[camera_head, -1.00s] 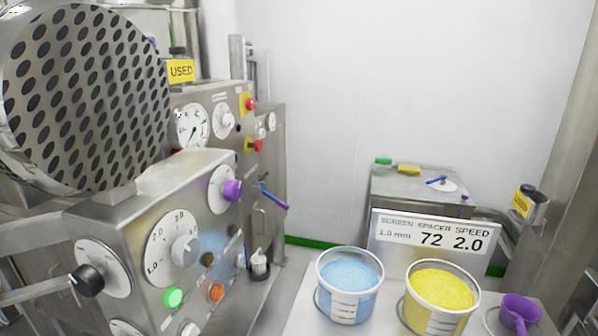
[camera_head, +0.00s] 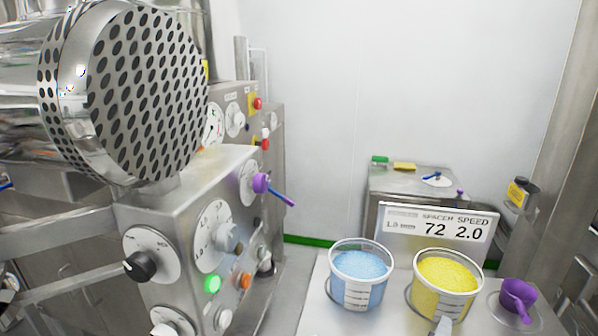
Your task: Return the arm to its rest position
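I cannot make out my arm or my gripper in the head view. A small pale grey piece (camera_head: 442,326) shows at the bottom edge in front of the yellow bucket, and I cannot tell what it is. So the arm's pose and the state of its fingers are hidden from me.
A steel mill with a perforated drum face (camera_head: 147,95) and a control panel (camera_head: 160,210) fills the left. A blue-filled bucket (camera_head: 357,293), a yellow-filled bucket (camera_head: 442,305) and a purple scoop (camera_head: 517,293) stand on a pale table (camera_head: 312,312). A sign (camera_head: 437,228) stands behind them.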

